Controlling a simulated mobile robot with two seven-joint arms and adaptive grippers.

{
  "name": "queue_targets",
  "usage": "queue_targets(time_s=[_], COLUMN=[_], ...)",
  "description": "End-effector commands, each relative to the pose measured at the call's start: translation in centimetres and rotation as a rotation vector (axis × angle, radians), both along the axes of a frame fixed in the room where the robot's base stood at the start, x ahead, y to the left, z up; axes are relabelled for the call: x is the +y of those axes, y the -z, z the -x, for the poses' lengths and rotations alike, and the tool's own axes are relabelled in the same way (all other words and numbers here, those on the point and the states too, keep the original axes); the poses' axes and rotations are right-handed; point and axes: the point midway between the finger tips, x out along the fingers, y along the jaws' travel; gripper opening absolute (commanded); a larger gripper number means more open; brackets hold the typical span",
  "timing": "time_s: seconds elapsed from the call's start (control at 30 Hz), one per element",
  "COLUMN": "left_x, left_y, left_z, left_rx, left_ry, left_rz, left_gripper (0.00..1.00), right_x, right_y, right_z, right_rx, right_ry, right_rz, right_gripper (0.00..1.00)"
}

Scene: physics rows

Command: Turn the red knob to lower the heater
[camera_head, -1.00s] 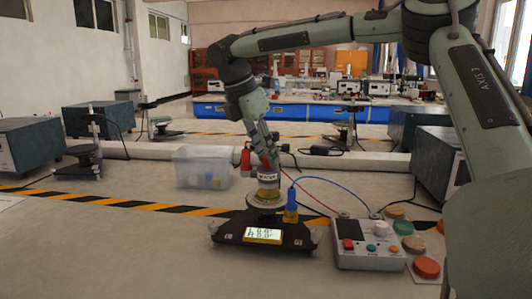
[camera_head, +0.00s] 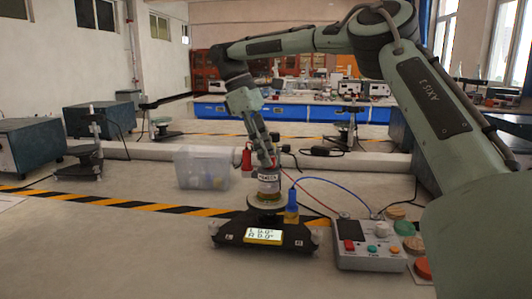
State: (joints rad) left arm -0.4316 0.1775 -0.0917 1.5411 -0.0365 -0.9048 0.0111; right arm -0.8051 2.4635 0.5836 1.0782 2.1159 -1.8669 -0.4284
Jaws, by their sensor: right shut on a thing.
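The heater (camera_head: 268,185) is a small labelled cylinder standing on a black base with a lit display (camera_head: 262,237). My right gripper (camera_head: 268,162) comes down on it from the upper left, tilted, with its fingertips at the heater's top. It is shut on the red knob there, which the fingers mostly hide. A red plug (camera_head: 246,158) stands just behind and left of the fingers, and a blue plug (camera_head: 291,207) stands at the right of the base. My left gripper is not in view.
A control box (camera_head: 368,246) with buttons stands to the right, joined by red and blue wires. A clear plastic bin (camera_head: 200,168) is behind left. The left front of the table is clear.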

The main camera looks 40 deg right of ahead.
Motion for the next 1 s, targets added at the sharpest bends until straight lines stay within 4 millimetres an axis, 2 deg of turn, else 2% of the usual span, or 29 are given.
queue_targets(time_s=[0.43, 0.7, 1.0], left_x=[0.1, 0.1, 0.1], left_y=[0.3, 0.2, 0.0], left_z=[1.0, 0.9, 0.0], left_rx=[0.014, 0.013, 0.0], left_ry=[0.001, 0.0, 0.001], left_rz=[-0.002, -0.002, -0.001], left_gripper=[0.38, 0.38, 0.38], right_x=[-0.3, -0.5, -0.6], right_y=[-0.1, -0.1, -0.1], right_z=[-0.1, -0.1, 0.0], right_rx=[-0.001, -0.002, -0.001], right_ry=[0.427, 0.666, 0.853], right_rz=[0.0, -0.001, 0.0], right_gripper=[0.0, 0.0, 0.0])
